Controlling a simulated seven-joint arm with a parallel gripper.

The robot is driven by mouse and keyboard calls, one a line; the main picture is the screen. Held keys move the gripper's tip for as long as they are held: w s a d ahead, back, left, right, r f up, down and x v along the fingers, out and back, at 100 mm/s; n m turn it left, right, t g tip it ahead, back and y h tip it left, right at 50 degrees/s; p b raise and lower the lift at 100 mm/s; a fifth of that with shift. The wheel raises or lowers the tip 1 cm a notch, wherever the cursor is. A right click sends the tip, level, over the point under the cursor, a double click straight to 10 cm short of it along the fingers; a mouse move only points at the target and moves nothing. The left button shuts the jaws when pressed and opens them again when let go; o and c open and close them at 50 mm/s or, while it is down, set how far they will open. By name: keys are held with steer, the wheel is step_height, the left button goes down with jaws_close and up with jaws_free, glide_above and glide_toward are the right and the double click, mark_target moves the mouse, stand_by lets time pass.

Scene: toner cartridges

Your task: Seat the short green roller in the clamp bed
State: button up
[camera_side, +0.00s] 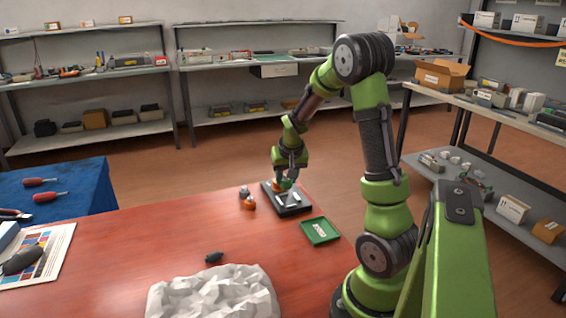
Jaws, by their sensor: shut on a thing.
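My gripper (288,179) points down over the left back part of a black bed, at the far right of the red table. It is shut on a small green piece (287,185), which looks like the short green roller; the fingers hide most of it. The black bed (297,210), which looks like the clamp bed, carries pale pieces and an orange part (277,187) at its left end. I cannot tell whether the green piece touches the bed.
A green tray (320,231) with a pale item lies in front of the bed. A small orange and grey object (247,199) stands to its left. A dark object (214,257) and a crumpled white heap (212,297) lie nearer. The table's left middle is clear.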

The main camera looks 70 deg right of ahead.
steer(key=shift+n+t, duration=0.3)
steer(key=shift+n, duration=0.6)
steer(key=shift+w+d+f, duration=0.1)
steer(key=shift+d+f, duration=0.3)
steer(key=shift+f, duration=0.4)
steer(key=shift+w+d+f, duration=0.1)
steer(key=shift+d+f, duration=0.3)
steer(key=shift+f, duration=0.45)
steer(key=shift+d+f, duration=0.4)
steer(key=shift+f, duration=0.4)
steer(key=shift+f, duration=1)
steer(key=o, duration=1)
steer(key=shift+c, duration=0.2)
steer(key=shift+o, duration=0.7)
steer(key=shift+r, duration=2.45)
